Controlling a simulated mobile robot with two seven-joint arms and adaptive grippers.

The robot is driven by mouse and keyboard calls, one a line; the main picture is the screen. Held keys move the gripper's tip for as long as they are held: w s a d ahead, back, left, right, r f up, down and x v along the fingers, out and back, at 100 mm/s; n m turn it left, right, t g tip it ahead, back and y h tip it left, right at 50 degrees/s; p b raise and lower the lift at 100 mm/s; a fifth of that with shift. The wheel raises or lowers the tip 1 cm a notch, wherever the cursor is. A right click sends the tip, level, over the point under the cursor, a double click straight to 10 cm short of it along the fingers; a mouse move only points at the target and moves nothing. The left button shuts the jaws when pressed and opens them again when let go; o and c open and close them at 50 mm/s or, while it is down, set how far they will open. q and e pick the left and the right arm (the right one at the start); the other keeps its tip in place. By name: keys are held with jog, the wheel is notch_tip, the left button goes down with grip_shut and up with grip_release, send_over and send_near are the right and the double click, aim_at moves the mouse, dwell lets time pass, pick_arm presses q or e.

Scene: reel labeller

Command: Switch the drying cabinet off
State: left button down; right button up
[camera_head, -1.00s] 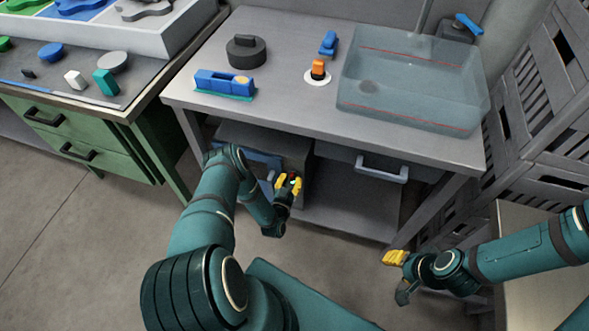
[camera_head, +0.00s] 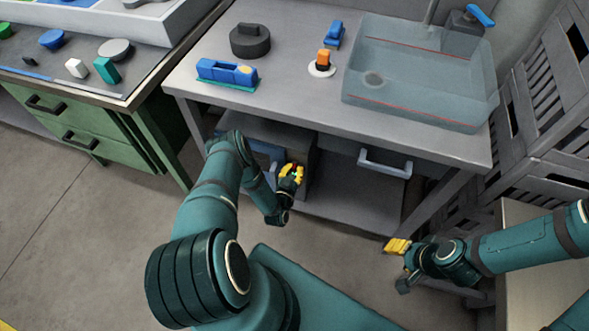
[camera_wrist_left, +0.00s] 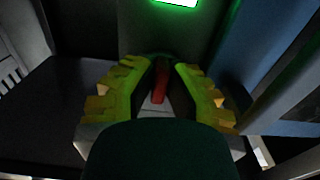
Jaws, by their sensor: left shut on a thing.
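The drying cabinet (camera_head: 309,157), a dark grey box with a blue door (camera_head: 262,150), stands on the shelf under the table. My left gripper (camera_head: 291,171) is at its front. In the left wrist view, the yellow fingers of this gripper (camera_wrist_left: 160,88) are shut on a narrow red switch handle (camera_wrist_left: 160,80), which points up and down in that picture. A lit green-edged display (camera_wrist_left: 176,2) shows just above it. The fingers hide part of the switch. My right gripper (camera_head: 397,245) hangs away from the cabinet at the lower right; its finger gap is unclear.
The grey table (camera_head: 310,105) overhangs the cabinet, with a drawer handle (camera_head: 385,163) to the right. A blue tool (camera_head: 226,72), a dark round weight (camera_head: 250,41) and a translucent basin (camera_head: 420,85) are on top. A green drawer cabinet (camera_head: 60,115) stands left.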

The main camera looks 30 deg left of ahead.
pick_arm(q)
jog(key=shift+n, duration=0.3)
jog(key=n, duration=0.4)
jog(key=shift+n, duration=0.3)
jog(key=n, duration=0.5)
jog(key=shift+w+r+n, duration=0.1)
jog(key=shift+n, duration=0.2)
jog(key=n, duration=0.3)
jog(key=shift+n, duration=1.9)
jog(key=shift+d+r, duration=0.1)
jog(key=c, duration=1.3)
grip_release()
